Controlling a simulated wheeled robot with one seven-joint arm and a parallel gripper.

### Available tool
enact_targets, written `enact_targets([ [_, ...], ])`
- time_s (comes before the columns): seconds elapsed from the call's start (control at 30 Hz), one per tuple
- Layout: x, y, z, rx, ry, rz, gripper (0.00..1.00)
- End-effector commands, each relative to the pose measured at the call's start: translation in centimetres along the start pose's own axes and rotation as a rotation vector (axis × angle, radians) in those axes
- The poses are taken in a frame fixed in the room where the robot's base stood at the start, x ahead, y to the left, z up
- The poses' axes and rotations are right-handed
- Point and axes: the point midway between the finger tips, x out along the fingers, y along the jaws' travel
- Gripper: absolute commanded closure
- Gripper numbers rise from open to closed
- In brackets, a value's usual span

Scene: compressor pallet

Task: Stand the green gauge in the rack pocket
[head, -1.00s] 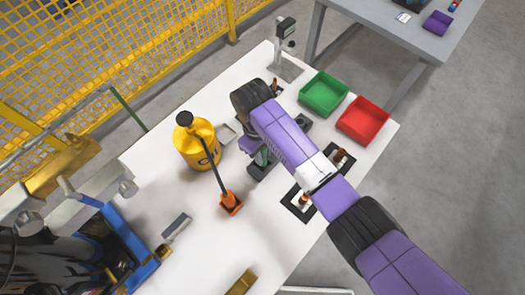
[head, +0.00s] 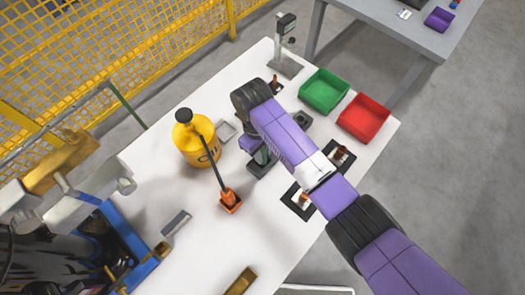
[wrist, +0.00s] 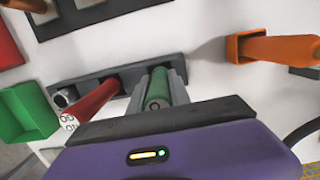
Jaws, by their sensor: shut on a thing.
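The green gauge (wrist: 158,90) stands between the two grey fingers of my gripper (wrist: 160,82) in the wrist view, and the gripper is shut on it. The dark grey rack (wrist: 118,76) lies right behind and below the fingers. A red gauge (wrist: 97,98) with a white lettered end sits in the rack, just left of the green one. A round opening shows at the rack's left end. The lower end of the green gauge is hidden, so I cannot tell how deep it sits. In the head view my arm covers the middle of the rack (head: 262,168).
A yellow oil can (head: 196,145) and an orange-based item with a dark rod (head: 230,201) stand left of the gripper. Green (head: 323,92) and red (head: 364,119) bins lie at the right edge. Black frames (head: 297,203) lie below my arm. The white table's lower middle is mostly clear.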

Motion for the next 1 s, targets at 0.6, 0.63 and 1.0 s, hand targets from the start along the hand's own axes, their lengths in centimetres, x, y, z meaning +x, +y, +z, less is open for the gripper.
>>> enact_targets([
  [0.6,0.6,0.0,-0.1,0.000,0.000,0.000,0.51],
  [0.63,0.6,0.0,-0.1,0.000,0.000,0.000,0.51],
  [1.0,-1.4,0.0,-0.2,-0.001,0.002,0.001,0.51],
])
